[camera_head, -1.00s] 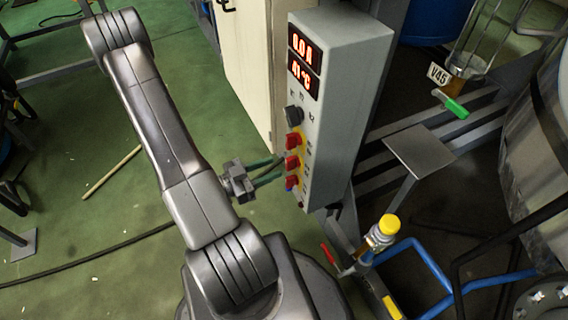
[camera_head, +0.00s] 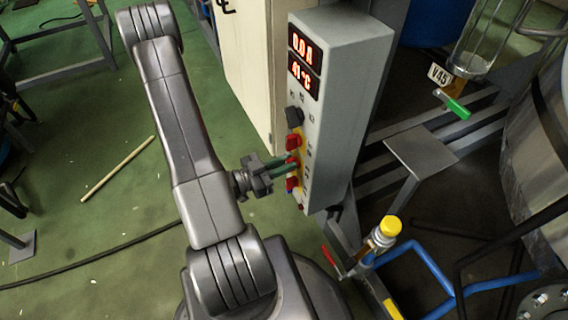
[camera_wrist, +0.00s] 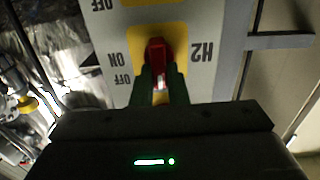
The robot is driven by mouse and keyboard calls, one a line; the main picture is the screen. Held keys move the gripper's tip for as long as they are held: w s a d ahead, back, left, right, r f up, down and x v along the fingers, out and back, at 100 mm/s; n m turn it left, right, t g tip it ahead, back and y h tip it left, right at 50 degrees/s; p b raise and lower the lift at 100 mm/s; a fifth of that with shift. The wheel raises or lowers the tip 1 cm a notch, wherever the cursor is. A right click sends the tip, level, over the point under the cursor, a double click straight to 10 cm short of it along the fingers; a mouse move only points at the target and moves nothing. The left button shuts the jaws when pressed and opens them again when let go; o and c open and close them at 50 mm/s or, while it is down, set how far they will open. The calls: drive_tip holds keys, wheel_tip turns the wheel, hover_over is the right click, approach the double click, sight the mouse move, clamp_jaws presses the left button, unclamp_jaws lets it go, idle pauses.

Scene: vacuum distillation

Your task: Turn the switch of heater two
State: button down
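The control box (camera_head: 340,110) is grey with a column of knobs on its narrow front. The heater two switch is a red knob on a yellow plate; in the wrist view the red knob (camera_wrist: 157,55) sits beside the label H2, with OFF and ON on its other side. My gripper (camera_wrist: 160,75) reaches it with its two green fingers, one on each side of the knob and close against it. In the head view my gripper (camera_head: 290,165) is at the middle red knob, which the fingers partly cover. Contact on both sides is hard to see.
Red knobs sit above (camera_head: 293,142) and below (camera_head: 292,185) the fingers, with a dark knob (camera_head: 295,115) higher up. The displays (camera_head: 303,58) read 0.0 A and 41°C. A pale cabinet (camera_head: 247,70) stands behind; a yellow-capped valve (camera_head: 388,227) is at lower right.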

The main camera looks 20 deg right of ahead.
drive_tip(key=shift+f+m+b, duration=0.15)
drive_tip(key=shift+m+b, duration=0.15)
drive_tip(key=shift+b, duration=0.15)
drive_tip(key=shift+s+f+m+b, duration=0.2)
drive_tip(key=shift+m+b, duration=1.75)
drive_tip(key=shift+m, duration=0.9)
drive_tip(key=shift+s+f+m+b, duration=0.2)
drive_tip(key=shift+m+b, duration=1.7)
drive_tip(key=shift+m, duration=1)
drive_tip(key=shift+s+f+m+b, duration=0.1)
drive_tip(key=shift+s+m+b, duration=0.1)
drive_tip(key=shift+m+b, duration=2.2)
drive_tip(key=shift+m+p, duration=0.45)
drive_tip(key=shift+m, duration=0.1)
drive_tip(key=c, duration=1.4)
unclamp_jaws()
drive_tip(key=shift+c, duration=0.2)
